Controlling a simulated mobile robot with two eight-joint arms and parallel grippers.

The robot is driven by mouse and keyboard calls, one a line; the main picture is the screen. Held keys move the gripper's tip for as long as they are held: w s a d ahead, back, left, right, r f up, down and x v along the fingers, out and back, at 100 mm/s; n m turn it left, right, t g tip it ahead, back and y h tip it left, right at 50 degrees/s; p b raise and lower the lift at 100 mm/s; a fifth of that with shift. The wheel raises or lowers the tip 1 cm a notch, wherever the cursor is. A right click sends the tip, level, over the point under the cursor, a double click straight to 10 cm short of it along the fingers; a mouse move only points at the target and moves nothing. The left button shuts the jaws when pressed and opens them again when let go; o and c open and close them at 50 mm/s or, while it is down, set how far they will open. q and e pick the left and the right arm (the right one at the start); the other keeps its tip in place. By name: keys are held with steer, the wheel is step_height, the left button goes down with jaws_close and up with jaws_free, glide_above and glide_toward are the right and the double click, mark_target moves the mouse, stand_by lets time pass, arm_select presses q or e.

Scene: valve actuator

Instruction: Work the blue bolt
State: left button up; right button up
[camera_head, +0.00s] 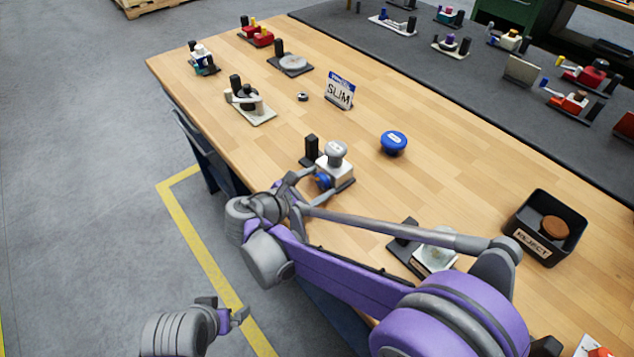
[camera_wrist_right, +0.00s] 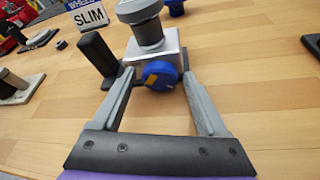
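The blue bolt (camera_head: 322,181) is a round blue knob on the near side of a silver-white valve block (camera_head: 336,172) with a grey cap on top. In the right wrist view the blue bolt (camera_wrist_right: 160,75) shows an orange mark on its face. My right gripper (camera_head: 320,183) is open, one finger on each side of the bolt. In the right wrist view a gap shows between each fingertip and the bolt. My left gripper (camera_head: 228,315) is low at the bottom left, away from the table; its opening is unclear.
A black post (camera_head: 311,149) stands left of the valve block. A blue round knob (camera_head: 393,142) lies behind it. A "SLIM" sign (camera_head: 339,93), a black reject bin (camera_head: 546,228) and several other fixtures stand on the wooden table. The tabletop around the blue knob is clear.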

steer(key=shift+o, duration=0.3)
steer(key=v, duration=1)
steer(key=shift+s+a+r, duration=0.2)
steer(key=shift+s+a, duration=0.05)
steer(key=shift+a, duration=0.05)
